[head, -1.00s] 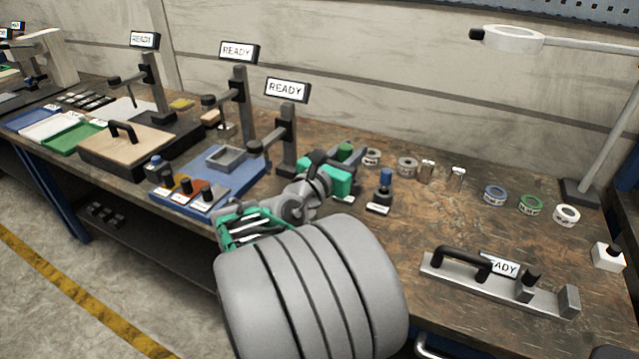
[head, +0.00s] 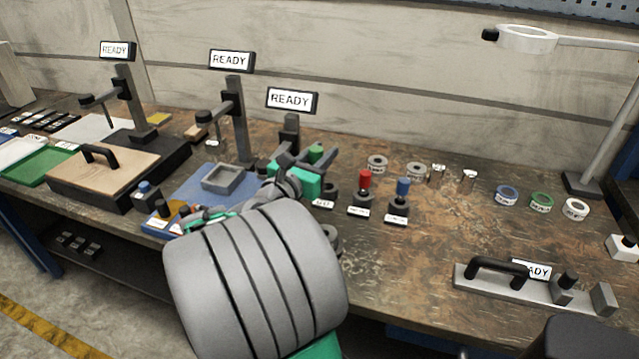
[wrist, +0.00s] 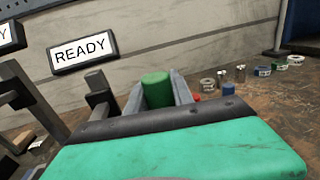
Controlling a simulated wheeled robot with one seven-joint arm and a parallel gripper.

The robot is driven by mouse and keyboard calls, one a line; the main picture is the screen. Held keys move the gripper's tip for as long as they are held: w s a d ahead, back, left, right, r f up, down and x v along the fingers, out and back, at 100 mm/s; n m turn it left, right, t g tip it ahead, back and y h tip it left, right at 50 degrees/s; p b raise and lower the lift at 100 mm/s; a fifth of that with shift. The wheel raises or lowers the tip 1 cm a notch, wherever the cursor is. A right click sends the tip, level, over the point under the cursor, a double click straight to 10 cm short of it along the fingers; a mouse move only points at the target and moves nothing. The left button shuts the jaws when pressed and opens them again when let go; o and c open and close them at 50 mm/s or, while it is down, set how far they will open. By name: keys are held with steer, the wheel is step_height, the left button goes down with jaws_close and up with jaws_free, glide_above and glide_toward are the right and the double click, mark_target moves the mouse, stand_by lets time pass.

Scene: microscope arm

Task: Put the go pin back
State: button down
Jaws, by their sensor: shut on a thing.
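My gripper (head: 318,155) is shut on a green-handled pin (head: 315,153), apparently the go pin, above the bench. In the wrist view the green handle (wrist: 156,90) stands upright between the two grey fingers (wrist: 158,95); its lower end is hidden by the gripper body. A black labelled holder (head: 328,195) stands just below and right of the gripper, with no coloured handle showing. Right of it a red-handled pin (head: 365,181) and a blue-handled pin (head: 403,187) stand in their own labelled holders.
A gauge stand with a READY sign (head: 291,101) is close behind the gripper. A blue board with a grey tray (head: 222,178) lies to the left. Tape rolls (head: 507,195) line the back right. A handled metal fixture (head: 530,285) lies front right; bench between is clear.

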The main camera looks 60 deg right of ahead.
steer(key=w+d+f, duration=0.1)
steer(key=d+f, duration=0.2)
steer(key=d, duration=0.1)
steer(key=d+f+b, duration=0.1)
steer(key=d+f, duration=0.1)
steer(key=d, duration=0.2)
steer(key=w+d+f+b, duration=0.1)
steer(key=d+f, duration=0.2)
steer(key=shift+w+d+f, duration=0.35)
steer(key=shift+d, duration=0.05)
steer(key=shift+d+f, duration=0.15)
steer(key=shift+f, duration=0.05)
steer(key=f, duration=0.2)
steer(key=f+b, duration=0.1)
steer(key=shift+d+f, duration=0.25)
steer(key=shift+f, duration=0.05)
steer(key=shift+r, duration=0.1)
steer(key=shift+f, duration=0.25)
steer(key=c, duration=1.1)
jaws_free()
